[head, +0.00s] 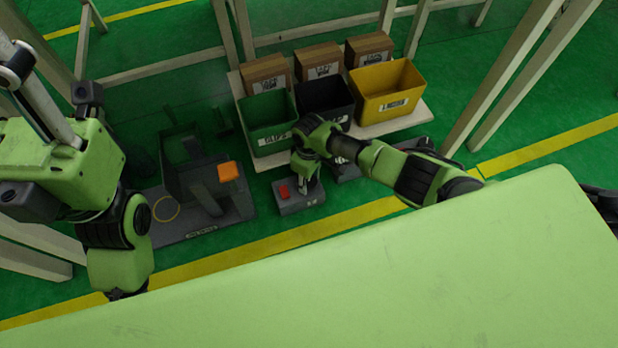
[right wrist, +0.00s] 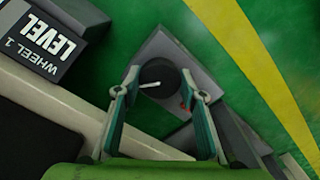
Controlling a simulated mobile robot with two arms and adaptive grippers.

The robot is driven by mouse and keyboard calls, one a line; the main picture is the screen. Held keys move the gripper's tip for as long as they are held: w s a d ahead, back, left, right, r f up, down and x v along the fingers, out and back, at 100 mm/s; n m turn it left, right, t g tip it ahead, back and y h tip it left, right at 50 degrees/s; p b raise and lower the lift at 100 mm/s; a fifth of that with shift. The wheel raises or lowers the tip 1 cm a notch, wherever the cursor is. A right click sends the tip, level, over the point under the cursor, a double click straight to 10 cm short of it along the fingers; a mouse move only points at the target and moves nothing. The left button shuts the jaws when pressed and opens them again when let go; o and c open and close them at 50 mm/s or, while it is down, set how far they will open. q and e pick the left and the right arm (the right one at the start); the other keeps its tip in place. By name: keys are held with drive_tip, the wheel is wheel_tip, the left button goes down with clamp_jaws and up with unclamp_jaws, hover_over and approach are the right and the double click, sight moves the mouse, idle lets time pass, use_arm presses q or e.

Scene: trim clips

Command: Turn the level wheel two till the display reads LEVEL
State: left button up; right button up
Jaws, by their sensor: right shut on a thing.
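A grey block (head: 287,207) with a red patch (head: 283,191) stands on the floor below the bins in the head view. My right gripper (head: 311,184) is at the top of this block. In the right wrist view a dark round wheel (right wrist: 158,72) with a white mark sits on a grey plate. The fingers of my right gripper (right wrist: 160,82) are on either side of it, shut on it. Which wheel number it has cannot be read. A dark display (right wrist: 55,45) reading WHEEL 1 LEVEL is at upper left there. My left gripper is out of sight.
A green bin (head: 267,110), a black bin (head: 326,97) and a yellow bin (head: 388,88) stand on a pale shelf behind. A grey fixture (head: 240,203) with an orange block (head: 228,171) is left of the right gripper. White posts stand around.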

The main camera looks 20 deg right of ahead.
sight(309, 181)
drive_tip(key=o, duration=1.1)
drive_tip(key=shift+r, duration=0.1)
drive_tip(key=shift+r, duration=0.55)
wheel_tip(309, 181, up, 11)
drive_tip(key=shift+f, duration=0.15)
